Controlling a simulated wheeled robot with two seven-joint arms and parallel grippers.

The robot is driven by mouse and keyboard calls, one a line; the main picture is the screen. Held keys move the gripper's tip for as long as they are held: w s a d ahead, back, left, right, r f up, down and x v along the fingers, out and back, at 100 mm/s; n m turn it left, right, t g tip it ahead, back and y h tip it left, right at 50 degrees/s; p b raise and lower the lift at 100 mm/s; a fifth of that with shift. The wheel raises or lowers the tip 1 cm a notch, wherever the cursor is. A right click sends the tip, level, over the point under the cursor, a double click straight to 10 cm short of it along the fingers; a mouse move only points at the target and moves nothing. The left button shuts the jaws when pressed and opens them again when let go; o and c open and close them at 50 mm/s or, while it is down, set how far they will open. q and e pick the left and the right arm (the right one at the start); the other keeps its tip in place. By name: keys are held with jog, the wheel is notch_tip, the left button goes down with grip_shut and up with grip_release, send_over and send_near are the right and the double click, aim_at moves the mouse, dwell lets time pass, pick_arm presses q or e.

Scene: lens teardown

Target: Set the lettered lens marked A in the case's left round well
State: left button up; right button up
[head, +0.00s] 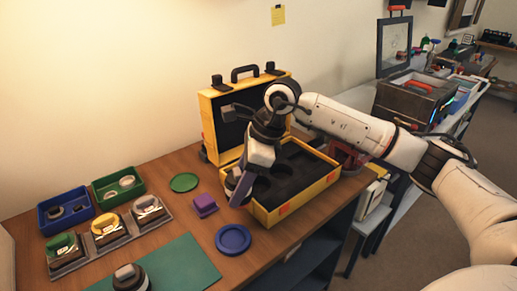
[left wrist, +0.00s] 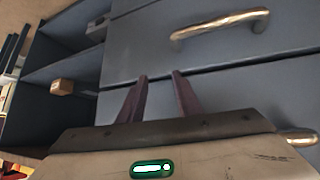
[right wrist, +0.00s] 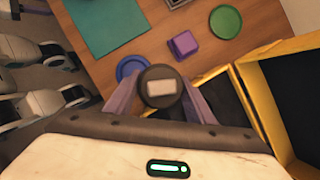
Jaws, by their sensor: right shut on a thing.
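My right gripper (head: 240,188) is low over the left front part of the open yellow case (head: 290,208), whose black foam has round wells. In the right wrist view its two purple fingers are shut on a dark round lens (right wrist: 160,74) with a pale label (right wrist: 161,87); no letter can be read on it. The case's left round well (head: 256,186) is partly hidden by the gripper. Whether the lens touches the case cannot be told. My left gripper (left wrist: 157,88) is open and empty, in front of grey drawers.
On the table are a purple block (head: 205,205), a green disc (head: 184,182), a blue disc (head: 233,240), a green mat (head: 185,265), a blue bin (head: 55,222), a green bin (head: 108,197) and a tray (head: 75,264) of coloured-topped pieces. A dark round piece (head: 130,280) stands at the mat's near edge.

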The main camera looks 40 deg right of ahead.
jog(key=w+d+m, duration=0.1)
jog(key=m, duration=0.1)
jog(key=w+d+r+m+t+h, duration=0.1)
jog(key=m, duration=0.2)
jog(key=w+d+m+h, duration=0.1)
jog(key=d+m, duration=0.1)
jog(key=shift+w+r+m+t+p, duration=0.2)
jog(key=shift+r+m+t+p, duration=0.1)
jog(key=shift+m+t+p, duration=0.1)
jog(key=shift+w+d+f+m+h+b, duration=0.45)
jog(key=shift+d+f+m, duration=0.35)
jog(key=shift+m, duration=0.4)
jog(key=shift+w+d+f+m+h+b, duration=0.2)
jog(key=shift+d+f+m+h+b, duration=0.4)
jog(key=shift+d+m, duration=0.5)
jog(key=shift+w+d+f+m+h+b, duration=0.35)
jog(key=shift+d+f+m+h, duration=0.35)
jog(key=shift+m, duration=0.6)
jog(key=shift+d+f+b, duration=0.1)
jog(key=shift+f+b, duration=0.9)
jog(key=shift+f, duration=0.25)
jog(key=o, duration=1.4)
jog(key=shift+s+f, duration=0.1)
jog(key=shift+y, duration=0.25)
jog(key=shift+a, duration=0.2)
